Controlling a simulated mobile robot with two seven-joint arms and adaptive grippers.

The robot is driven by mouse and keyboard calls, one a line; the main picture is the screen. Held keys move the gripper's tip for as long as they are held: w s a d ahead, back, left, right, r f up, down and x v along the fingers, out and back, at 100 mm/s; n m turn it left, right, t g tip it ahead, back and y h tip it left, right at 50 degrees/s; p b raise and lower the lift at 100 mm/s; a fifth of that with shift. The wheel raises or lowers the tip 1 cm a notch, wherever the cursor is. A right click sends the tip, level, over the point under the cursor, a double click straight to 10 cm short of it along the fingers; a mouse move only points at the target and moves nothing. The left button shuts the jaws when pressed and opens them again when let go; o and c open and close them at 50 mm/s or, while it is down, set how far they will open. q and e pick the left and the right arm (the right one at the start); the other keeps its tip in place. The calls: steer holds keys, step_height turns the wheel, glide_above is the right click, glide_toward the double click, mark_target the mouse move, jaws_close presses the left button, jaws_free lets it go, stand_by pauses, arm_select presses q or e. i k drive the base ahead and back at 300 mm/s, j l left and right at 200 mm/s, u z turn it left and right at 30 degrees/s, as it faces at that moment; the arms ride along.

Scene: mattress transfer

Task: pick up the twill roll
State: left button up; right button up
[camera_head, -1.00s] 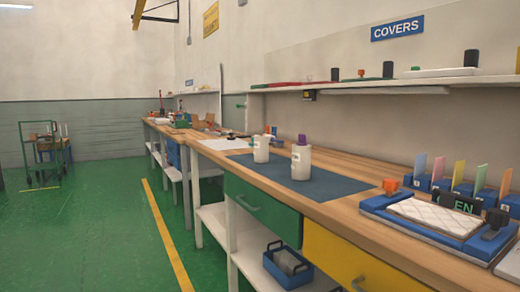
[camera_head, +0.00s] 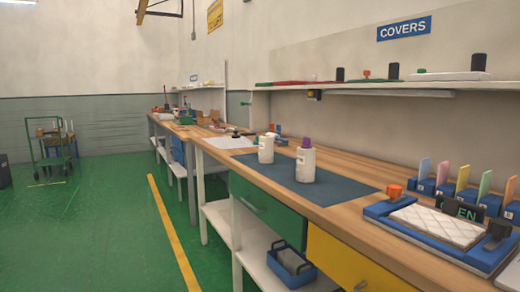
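I cannot make out with certainty which thing is the twill roll. Two upright white cylinders stand on the dark blue mat (camera_head: 335,191) on the workbench. The left cylinder (camera_head: 265,150) is farther away, with a small orange-and-blue item behind it. The right cylinder (camera_head: 305,165) has a purple top. They stand apart from each other. Neither of my grippers is in view.
A blue frame (camera_head: 379,211) holding a quilted white pad (camera_head: 437,224) lies at the bench's right, before several coloured cards. A shelf (camera_head: 420,86) under a COVERS sign (camera_head: 404,28) runs above. A blue bin (camera_head: 291,269) sits below. Green floor (camera_head: 100,230) at left is clear.

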mark_target(265, 142)
steer(key=i+j+u, duration=0.15)
steer(key=u, duration=1.05)
steer(key=i, duration=3.3)
steer(key=i+j, duration=0.1)
steer(key=i, duration=1.6)
steer(key=i+z, duration=0.2)
steer(key=z, duration=0.2)
steer(key=i+j+z, duration=0.15)
steer(key=z, duration=0.25)
steer(key=i+j+z, duration=0.2)
steer(key=z, duration=0.2)
